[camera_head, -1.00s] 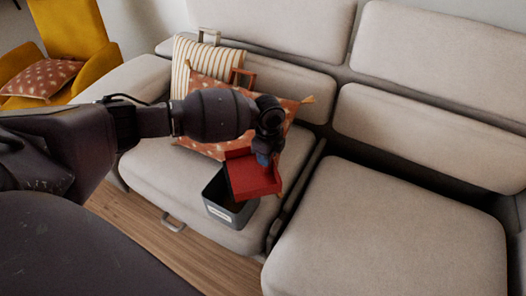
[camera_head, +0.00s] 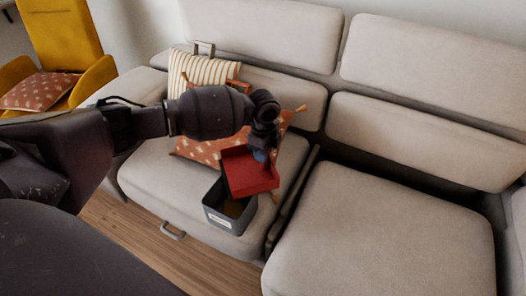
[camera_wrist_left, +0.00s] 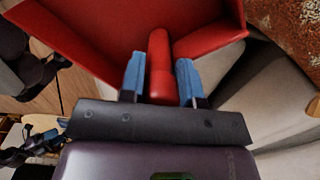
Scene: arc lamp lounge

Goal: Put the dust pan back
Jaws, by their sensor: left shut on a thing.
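A red dust pan (camera_head: 249,176) hangs in the air over the left seat of the sofa, partly above a grey bin (camera_head: 229,220) with a white label. My left gripper (camera_head: 262,156) is shut on the dust pan's handle. In the left wrist view, the blue fingertips of my left gripper (camera_wrist_left: 161,82) sit on both sides of the red handle (camera_wrist_left: 160,65), and the red pan (camera_wrist_left: 90,35) spreads out beyond them. The bin is open at the top, and something brownish shows inside it. My right gripper is not in view.
The bin stands on the beige sofa seat (camera_head: 150,178) near its front edge. A patterned orange cushion (camera_head: 200,150) and a striped cushion (camera_head: 190,68) lean behind my left arm. The right sofa seat (camera_head: 385,235) is clear.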

